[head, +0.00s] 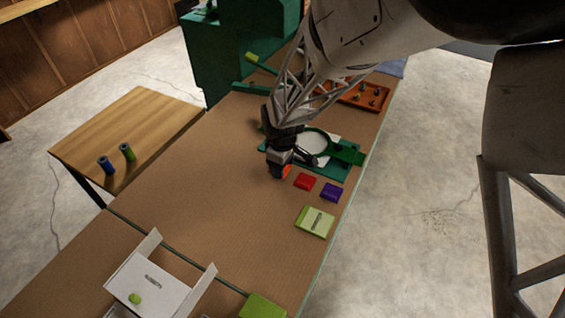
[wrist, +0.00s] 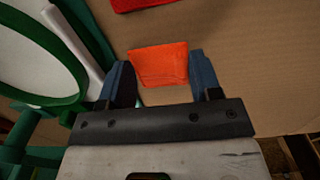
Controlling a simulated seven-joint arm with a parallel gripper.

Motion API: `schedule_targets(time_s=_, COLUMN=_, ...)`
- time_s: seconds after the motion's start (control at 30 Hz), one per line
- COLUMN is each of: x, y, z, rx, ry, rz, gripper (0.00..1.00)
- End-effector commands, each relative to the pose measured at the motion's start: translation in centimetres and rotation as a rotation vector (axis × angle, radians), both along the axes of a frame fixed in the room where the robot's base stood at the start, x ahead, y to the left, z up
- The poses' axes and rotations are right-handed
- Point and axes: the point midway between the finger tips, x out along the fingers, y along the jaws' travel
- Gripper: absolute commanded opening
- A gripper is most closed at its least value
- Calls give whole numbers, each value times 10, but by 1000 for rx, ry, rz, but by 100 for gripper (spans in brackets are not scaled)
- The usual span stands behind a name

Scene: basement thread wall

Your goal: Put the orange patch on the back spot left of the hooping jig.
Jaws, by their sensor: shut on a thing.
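The orange patch (wrist: 160,64) is between the two fingers of my gripper (wrist: 160,80) in the wrist view, and my gripper is shut on it. In the head view only a bit of the orange patch (head: 287,171) shows beside my gripper (head: 281,173). The green hooping jig (head: 347,154), with a white sheet and round hoop, lies just behind and right of my gripper. Part of its green hoop (wrist: 84,68) shows at the left of the wrist view. I cannot make out the back spot; my arm hides some of the bench there. The patch's height above the bench is unclear.
A red patch (head: 305,181) and a purple patch (head: 331,192) lie right of my gripper, with a light green packet (head: 315,221) nearer. An orange tray (head: 371,96) stands behind the jig. A white box (head: 153,281) is at the front. The bench (head: 205,190) is clear to the left.

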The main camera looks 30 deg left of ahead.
Motion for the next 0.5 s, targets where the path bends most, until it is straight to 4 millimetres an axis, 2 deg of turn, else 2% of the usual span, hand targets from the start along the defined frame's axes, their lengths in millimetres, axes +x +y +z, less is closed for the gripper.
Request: schedule_targets(time_s=0.5, x=0, y=0, z=-11, rx=0, ry=0, rz=0, gripper=33)
